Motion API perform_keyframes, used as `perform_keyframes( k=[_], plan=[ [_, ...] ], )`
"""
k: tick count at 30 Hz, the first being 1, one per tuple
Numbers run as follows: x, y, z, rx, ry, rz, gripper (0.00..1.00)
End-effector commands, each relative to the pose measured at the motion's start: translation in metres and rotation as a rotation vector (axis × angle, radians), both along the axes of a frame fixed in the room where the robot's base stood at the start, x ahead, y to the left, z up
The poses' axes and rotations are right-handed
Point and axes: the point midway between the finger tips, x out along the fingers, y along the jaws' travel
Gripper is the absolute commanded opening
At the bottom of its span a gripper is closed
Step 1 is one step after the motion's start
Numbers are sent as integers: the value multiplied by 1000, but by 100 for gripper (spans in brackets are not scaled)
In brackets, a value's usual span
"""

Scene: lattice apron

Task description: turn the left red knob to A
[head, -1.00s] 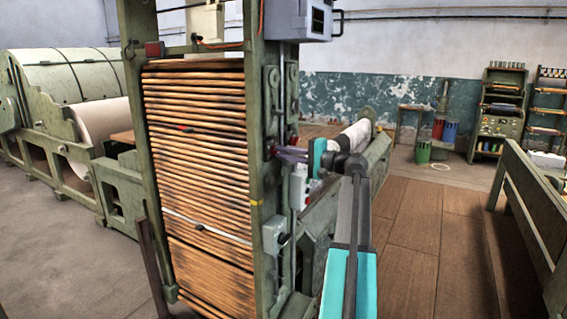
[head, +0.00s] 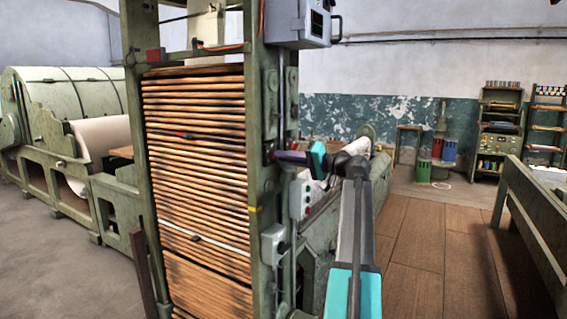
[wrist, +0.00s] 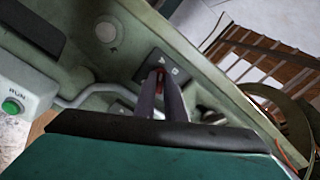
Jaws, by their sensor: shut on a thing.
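The left red knob (wrist: 160,76) sits on a small black plate with pale letter marks (wrist: 168,64) on a green post. My gripper (wrist: 160,82) is shut on it, one dark finger at each side, so only a little red shows between the tips. I cannot tell clearly which mark the knob points at. In the head view, a bit of red (head: 268,151) shows at the post, with my gripper (head: 276,155) reaching to it from the right. A dark knob-like part (wrist: 210,115) lies right of my fingers in the wrist view.
A grey box with a green RUN button (wrist: 12,105) is at the left of the wrist view. A pale pipe (wrist: 80,97) runs close by my fingers. In the head view, a stack of wooden slats (head: 197,170) fills the frame left of the post. The floor (head: 415,240) at right is clear.

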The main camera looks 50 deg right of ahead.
Motion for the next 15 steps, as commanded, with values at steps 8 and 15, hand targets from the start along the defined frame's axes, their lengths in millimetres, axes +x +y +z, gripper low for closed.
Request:
perform_keyframes(
  k=[8,15],
  plan=[
    [0,-1,0,-11,-2,-3,0],
    [0,-1,1,-10,-3,-2,27]
  ],
)
